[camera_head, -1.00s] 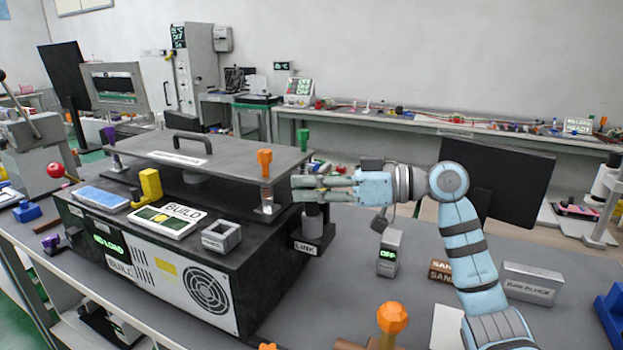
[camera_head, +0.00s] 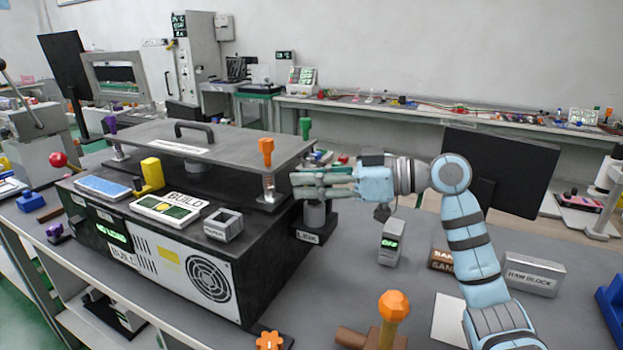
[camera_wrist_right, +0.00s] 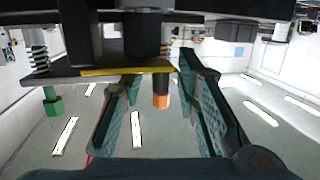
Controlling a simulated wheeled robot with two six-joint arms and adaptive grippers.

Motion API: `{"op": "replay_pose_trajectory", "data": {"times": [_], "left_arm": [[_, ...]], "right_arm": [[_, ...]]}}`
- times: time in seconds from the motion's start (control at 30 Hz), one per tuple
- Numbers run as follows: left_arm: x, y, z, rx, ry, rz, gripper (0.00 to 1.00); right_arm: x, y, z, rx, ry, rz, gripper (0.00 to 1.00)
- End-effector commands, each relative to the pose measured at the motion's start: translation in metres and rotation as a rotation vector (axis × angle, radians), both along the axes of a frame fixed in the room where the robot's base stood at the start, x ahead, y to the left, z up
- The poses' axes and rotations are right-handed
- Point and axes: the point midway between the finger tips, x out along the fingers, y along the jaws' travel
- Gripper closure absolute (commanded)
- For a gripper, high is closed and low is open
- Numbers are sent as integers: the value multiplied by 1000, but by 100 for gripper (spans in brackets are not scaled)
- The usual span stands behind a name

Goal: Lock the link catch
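The link catch, a grey cylinder (camera_head: 315,215) on a dark bracket labelled LINK (camera_head: 309,237), stands at the right front corner of the black machine (camera_head: 275,255). My right gripper (camera_head: 298,184) comes in from the right, just above the cylinder. Its fingers point left, toward the lid's corner. In the right wrist view the two teal fingers (camera_wrist_right: 165,105) are spread apart. An orange-tipped post (camera_wrist_right: 161,98) shows in the gap between them, and I cannot tell if they touch it. The fingers partly hide the catch's top in the head view. My left gripper is not in view.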

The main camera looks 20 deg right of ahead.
Motion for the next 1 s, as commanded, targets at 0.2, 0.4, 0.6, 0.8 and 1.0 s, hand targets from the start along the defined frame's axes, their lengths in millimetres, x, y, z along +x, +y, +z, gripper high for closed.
{"op": "replay_pose_trajectory", "data": {"times": [0.2, 0.4, 0.6, 0.8, 1.0], "left_arm": [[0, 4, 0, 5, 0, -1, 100], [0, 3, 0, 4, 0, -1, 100], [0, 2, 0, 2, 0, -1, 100], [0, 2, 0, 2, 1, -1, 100], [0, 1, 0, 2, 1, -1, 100]], "right_arm": [[0, 0, 0, 1, 1, 1, 69], [-11, -16, 1, -4, 4, -2, 69], [-43, -60, 9, -6, 7, -6, 69], [-67, -91, 16, -2, 5, -3, 69], [-72, -95, 19, 1, 2, 1, 69]]}}
